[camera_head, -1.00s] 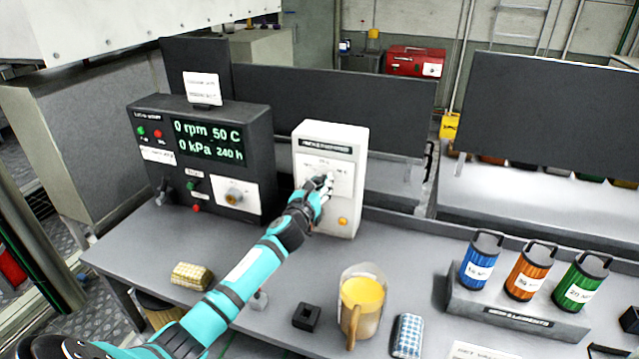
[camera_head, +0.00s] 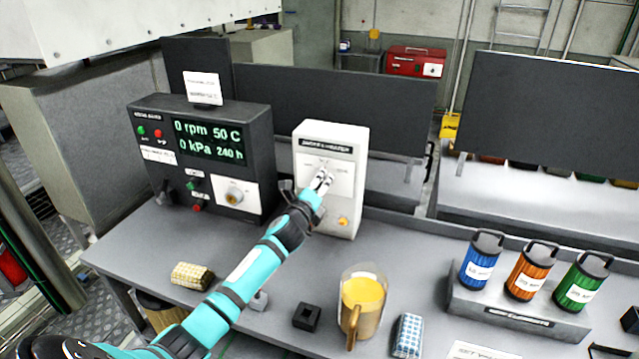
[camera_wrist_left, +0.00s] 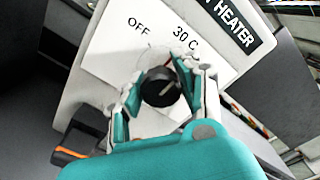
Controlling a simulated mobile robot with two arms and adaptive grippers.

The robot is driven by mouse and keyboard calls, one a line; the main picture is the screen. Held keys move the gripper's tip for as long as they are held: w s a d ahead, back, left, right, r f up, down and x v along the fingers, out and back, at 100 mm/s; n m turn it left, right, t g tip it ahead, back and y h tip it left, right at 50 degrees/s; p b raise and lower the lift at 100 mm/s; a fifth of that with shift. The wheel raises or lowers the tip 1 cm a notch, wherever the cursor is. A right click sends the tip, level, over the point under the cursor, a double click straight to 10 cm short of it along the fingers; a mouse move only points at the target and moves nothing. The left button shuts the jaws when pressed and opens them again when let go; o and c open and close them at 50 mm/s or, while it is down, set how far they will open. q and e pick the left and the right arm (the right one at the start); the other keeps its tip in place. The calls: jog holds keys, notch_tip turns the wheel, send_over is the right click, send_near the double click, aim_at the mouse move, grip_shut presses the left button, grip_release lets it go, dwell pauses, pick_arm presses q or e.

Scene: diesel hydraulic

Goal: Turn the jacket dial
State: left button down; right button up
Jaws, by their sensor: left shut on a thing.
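The jacket heater (camera_head: 345,150) is a white upright box on the bench, with a dial plate on its front. The wrist view shows the black round jacket dial (camera_wrist_left: 160,87) on the white plate, with the labels "OFF" and "30 C" above it. A pale pointer line shows on the dial's face. My left gripper (camera_head: 323,180) is at the heater's front, and in the wrist view its two fingers (camera_wrist_left: 160,90) are closed on either side of the dial. In the head view the gripper hides the dial. My right gripper is not in view.
A dark control box (camera_head: 200,150) with a green display stands left of the heater. An amber knob or lamp (camera_head: 343,221) sits low on the heater. A jug of yellow liquid (camera_head: 362,300) and a small black block (camera_head: 307,317) stand in front. Several coloured canisters stand right.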

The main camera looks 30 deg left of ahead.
pick_arm(q)
jog(key=n, duration=0.6)
jog(key=shift+f, duration=0.1)
jog(key=n, duration=0.6)
jog(key=shift+f, duration=0.1)
jog(key=shift+n, duration=0.3)
jog(key=c, duration=0.9)
grip_release()
jog(key=shift+o, duration=0.2)
jog(key=v, duration=1.2)
jog(key=shift+s+f, duration=0.1)
